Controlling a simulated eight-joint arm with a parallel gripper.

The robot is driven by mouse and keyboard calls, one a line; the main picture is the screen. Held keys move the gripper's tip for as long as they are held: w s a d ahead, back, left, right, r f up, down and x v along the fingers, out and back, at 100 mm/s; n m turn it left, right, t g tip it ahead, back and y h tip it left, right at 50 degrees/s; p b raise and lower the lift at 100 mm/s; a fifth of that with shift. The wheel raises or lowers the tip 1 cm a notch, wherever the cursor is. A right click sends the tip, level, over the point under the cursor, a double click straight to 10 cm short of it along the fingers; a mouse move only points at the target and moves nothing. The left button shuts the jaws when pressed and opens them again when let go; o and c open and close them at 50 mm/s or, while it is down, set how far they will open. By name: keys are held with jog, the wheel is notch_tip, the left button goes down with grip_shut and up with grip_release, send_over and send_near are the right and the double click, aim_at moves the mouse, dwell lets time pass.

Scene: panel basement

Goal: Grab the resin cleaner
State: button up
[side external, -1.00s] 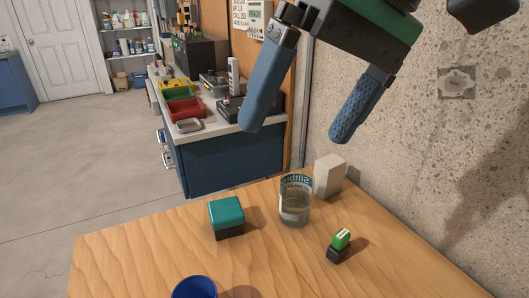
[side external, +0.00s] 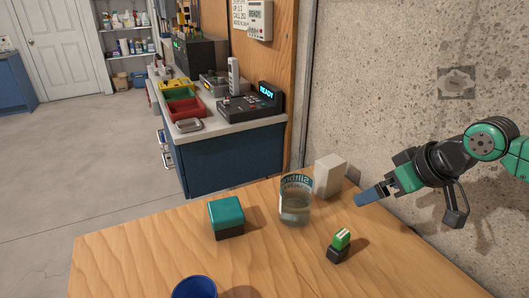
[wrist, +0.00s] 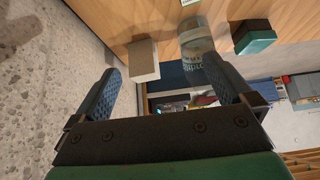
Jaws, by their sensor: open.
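No label that I can read says resin cleaner, so I cannot tell which item it is. A clear glass (side external: 295,204) with blue lettering stands upright on the wooden table. A plain pale box (side external: 329,176) stands behind it to the right. My gripper (wrist: 160,66) is open and empty, its blue fingers apart in the wrist view. The pale box (wrist: 144,61) shows between them, and the right finger partly covers the glass (wrist: 194,32). In the side view my gripper is right of the pale box, near the wall, apart from everything.
A teal and black box (side external: 227,217) stands left of the glass, and a small green and black item (side external: 339,245) in front right. A blue cup (side external: 194,288) is at the front edge. The concrete wall (side external: 400,90) borders the right. The table (side external: 130,255) is clear at left.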

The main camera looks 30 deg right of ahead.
dwell(0.3)
notch_tip(320, 180, up, 4)
jog(key=r, duration=0.1)
jog(key=m+g+y, duration=0.1)
jog(key=m+y, duration=0.5)
jog(key=m, duration=0.9)
send_near(297, 183)
jog(key=r, duration=0.2)
jog(key=w+d+m+t+y, duration=0.1)
jog(key=w+d+m+y, duration=0.1)
jog(key=w+m+y, duration=0.5)
jog(key=shift+w+a+f+m+h, duration=0.1)
jog(key=shift+a+f+m+h, duration=0.2)
jog(key=shift+a+f, duration=1.1)
jog(key=shift+s+a+f+m+h, duration=0.15)
jog(key=shift+a+f+m, duration=0.25)
jog(key=shift+f, duration=2.15)
jog(key=shift+w+a+f+m+h, duration=0.15)
jog(key=shift+a+f+m+h, duration=0.45)
jog(key=shift+f, duration=1.35)
jog(key=shift+a+y, duration=0.15)
jog(key=shift+y, duration=0.2)
jog(key=c, duration=1.2)
jog(key=shift+r, duration=0.15)
jog(key=shift+c, duration=0.2)
